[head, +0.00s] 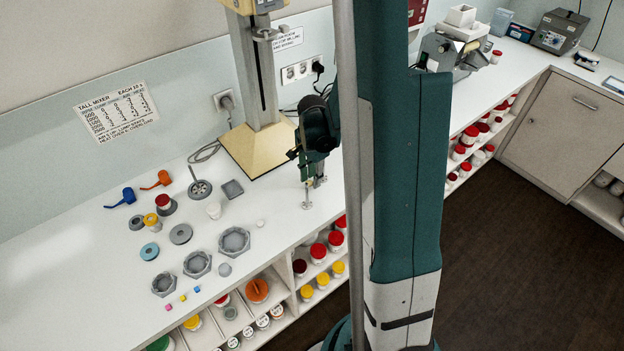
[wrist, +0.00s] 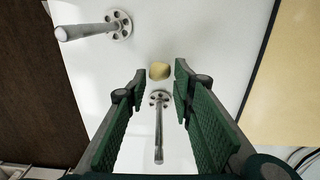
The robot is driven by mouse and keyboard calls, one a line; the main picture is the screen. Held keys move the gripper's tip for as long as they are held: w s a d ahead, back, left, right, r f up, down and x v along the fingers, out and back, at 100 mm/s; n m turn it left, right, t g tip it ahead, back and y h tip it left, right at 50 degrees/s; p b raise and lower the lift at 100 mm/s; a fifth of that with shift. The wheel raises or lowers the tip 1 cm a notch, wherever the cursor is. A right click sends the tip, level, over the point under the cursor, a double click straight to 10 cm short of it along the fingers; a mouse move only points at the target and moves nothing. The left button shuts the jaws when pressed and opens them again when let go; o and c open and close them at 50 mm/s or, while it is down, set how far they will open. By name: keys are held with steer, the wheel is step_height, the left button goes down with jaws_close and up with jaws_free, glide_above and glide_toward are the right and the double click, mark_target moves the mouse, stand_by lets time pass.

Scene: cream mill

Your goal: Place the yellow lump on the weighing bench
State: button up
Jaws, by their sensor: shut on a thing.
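The yellow lump (wrist: 160,71) is small, pale and rounded, and sits between the fingertips of my gripper (wrist: 161,74) in the wrist view. My gripper is shut on it, with little gap visible at the tips. In the head view my gripper (head: 310,180) hangs over the front part of the long white bench (head: 95,235), right of the mixer stand; the lump is too small there to make out well. I cannot tell whether any part of this bench is marked for weighing.
Two metal rods with holed disc feet stand close below my gripper; one (wrist: 158,135) shows between the fingers, another (wrist: 90,30) further left. The mixer stand's cream base (head: 255,148) is behind. Several cups, hexagonal pots (head: 234,241) and small cubes occupy the bench's left part.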

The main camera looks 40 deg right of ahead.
mark_target(312, 179)
step_height(312, 179, up, 10)
steer(key=shift+f, duration=0.2)
stand_by(0.6)
stand_by(0.8)
steer(key=w+a+f+n+b, duration=0.1)
steer(key=w+a+n+b, duration=0.1)
steer(key=w+a+n, duration=0.4)
steer(key=w+a+f+n+b, duration=0.2)
steer(key=w+a+n, duration=0.4)
steer(key=a, duration=0.5)
steer(key=w+a+f+n+b, duration=0.1)
steer(key=w+a+n+b, duration=0.3)
steer(key=a, duration=0.5)
steer(key=shift+w+f+n, duration=0.2)
steer(key=shift+w+n, duration=0.3)
steer(key=shift+w, duration=0.4)
steer(key=shift+w+f+n, duration=0.15)
steer(key=shift+w+n, duration=0.35)
steer(key=shift+w, duration=0.35)
